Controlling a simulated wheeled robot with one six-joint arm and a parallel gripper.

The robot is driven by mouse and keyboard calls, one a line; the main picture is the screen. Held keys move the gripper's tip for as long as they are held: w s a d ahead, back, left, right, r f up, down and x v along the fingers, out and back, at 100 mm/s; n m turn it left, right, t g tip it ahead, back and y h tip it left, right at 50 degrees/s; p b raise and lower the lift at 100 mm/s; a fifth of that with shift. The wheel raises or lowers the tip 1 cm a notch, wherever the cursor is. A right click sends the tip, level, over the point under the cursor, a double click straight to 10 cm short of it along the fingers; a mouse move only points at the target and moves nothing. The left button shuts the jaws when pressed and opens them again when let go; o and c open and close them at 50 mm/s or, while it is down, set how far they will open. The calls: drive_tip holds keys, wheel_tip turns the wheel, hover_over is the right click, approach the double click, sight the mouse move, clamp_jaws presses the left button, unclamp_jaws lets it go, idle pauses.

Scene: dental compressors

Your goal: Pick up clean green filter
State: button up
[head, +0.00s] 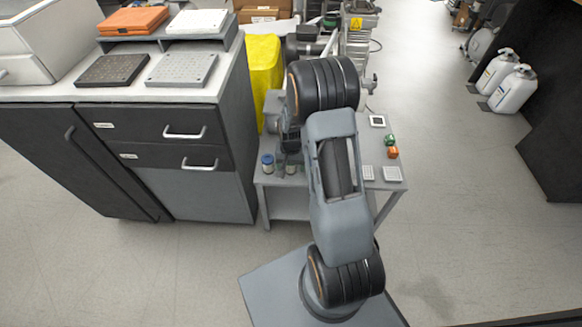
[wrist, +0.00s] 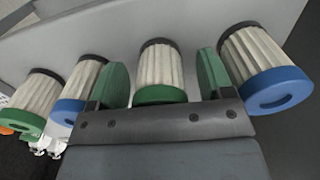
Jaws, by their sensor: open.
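In the wrist view a green-capped filter (wrist: 160,68) with pale, clean-looking pleats and a dark far end is in the middle. My gripper (wrist: 162,78) is open, with one green-padded finger on each side of this filter. Narrow gaps show between the pads and the filter, and the gripper body covers part of the near side. Another green-capped filter (wrist: 33,100) is at the far left. In the head view my arm hides most of the gripper and the filters on the small grey table (head: 263,181).
A blue-capped filter (wrist: 80,92) stands close left of the left finger, and another blue-capped filter (wrist: 262,68) close right of the right finger. Small green and orange items (head: 391,146) and white pieces (head: 392,174) sit on the table's right side. A drawer cabinet (head: 190,190) is at left.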

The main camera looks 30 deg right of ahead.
drive_tip(key=shift+f, duration=0.1)
drive_tip(key=shift+c, duration=0.3)
drive_tip(key=c, duration=0.9)
drive_tip(key=shift+c, duration=0.2)
